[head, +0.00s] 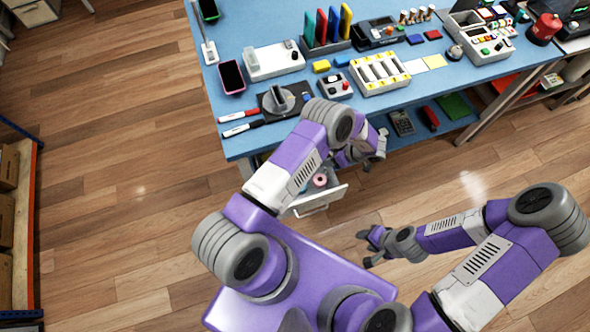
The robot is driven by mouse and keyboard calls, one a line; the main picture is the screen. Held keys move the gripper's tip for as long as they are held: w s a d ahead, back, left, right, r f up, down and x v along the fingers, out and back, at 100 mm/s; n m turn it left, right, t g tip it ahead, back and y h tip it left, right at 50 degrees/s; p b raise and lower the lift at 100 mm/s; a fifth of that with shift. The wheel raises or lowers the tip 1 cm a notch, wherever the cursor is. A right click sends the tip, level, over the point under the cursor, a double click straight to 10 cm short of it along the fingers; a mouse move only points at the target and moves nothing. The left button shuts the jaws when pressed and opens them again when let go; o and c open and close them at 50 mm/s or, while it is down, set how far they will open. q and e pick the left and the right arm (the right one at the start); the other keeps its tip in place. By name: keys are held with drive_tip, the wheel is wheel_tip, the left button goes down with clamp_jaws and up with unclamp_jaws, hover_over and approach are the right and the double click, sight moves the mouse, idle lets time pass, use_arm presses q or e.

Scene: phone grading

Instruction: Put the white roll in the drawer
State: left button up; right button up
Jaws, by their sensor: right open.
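A white drawer (320,201) stands pulled out below the front edge of the blue table. A small pinkish-white round item (320,180) shows inside it; I cannot tell for sure whether it is the white roll. No other white roll can be made out clearly. My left gripper (369,160) is at the table's front edge, right of the drawer. Its fingers are partly hidden by my arm, so I cannot tell whether it holds anything. My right gripper (366,248) is open and empty above the floor, right of and nearer than the drawer.
The blue table (229,142) carries phones, pens, a battery tray (379,74) and several small tools. A lower shelf (437,122) holds a calculator and boxes. A shelf rack (24,220) stands at the far left. The wooden floor between is clear.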

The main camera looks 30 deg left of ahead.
use_arm(q)
drive_tip(key=s+a, duration=0.4)
drive_tip(key=a, duration=0.3)
drive_tip(key=f, duration=0.2)
drive_tip(key=a+f+b, duration=0.1)
drive_tip(key=f, duration=0.2)
drive_tip(key=s+f+b, duration=0.1)
drive_tip(key=f, duration=0.1)
drive_tip(key=shift+a+f, duration=0.25)
drive_tip(key=shift+a, duration=0.1)
drive_tip(key=f, duration=0.1)
drive_tip(key=f+b, duration=0.1)
drive_tip(key=a+f, duration=0.1)
drive_tip(key=shift+s+f, duration=0.15)
drive_tip(key=shift+s, duration=0.2)
drive_tip(key=shift+a+r+t+h, duration=0.2)
drive_tip(key=shift+r+t+h, duration=0.1)
drive_tip(key=shift+h, duration=0.2)
drive_tip(key=shift+s+a+f+t+h+b, duration=0.15)
drive_tip(key=shift+t+h+b, duration=0.1)
drive_tip(key=shift+h, duration=0.2)
drive_tip(key=shift+s+a+r+t+h+b, duration=0.15)
drive_tip(key=shift+t+h+b, duration=0.1)
drive_tip(key=shift+h, duration=0.2)
drive_tip(key=shift+f+b, duration=0.35)
drive_tip(key=shift+f, duration=0.55)
